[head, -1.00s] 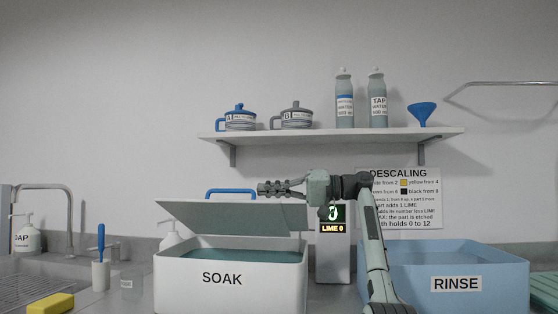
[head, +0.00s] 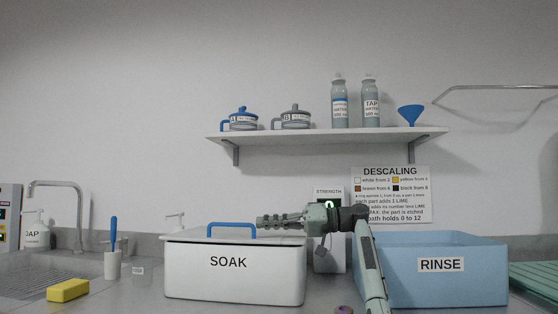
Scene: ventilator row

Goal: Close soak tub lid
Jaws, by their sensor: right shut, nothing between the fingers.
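The white soak tub (head: 235,283), labelled SOAK, stands on the counter at the lower middle of the head view. The blue lid handle (head: 231,226) stands up from the lid. My right gripper (head: 262,222) is shut and empty, level just above the lid's right part, with its fingertips close to the right end of the handle. I cannot tell whether it touches the lid. My left gripper is not in view.
The blue rinse tub (head: 485,285) stands on the right, partly behind my right arm. A strength meter (head: 328,258) stands between the tubs. On the left are a yellow sponge (head: 68,290), a brush in a cup (head: 112,263) and a sink. A shelf (head: 330,135) with bottles hangs above.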

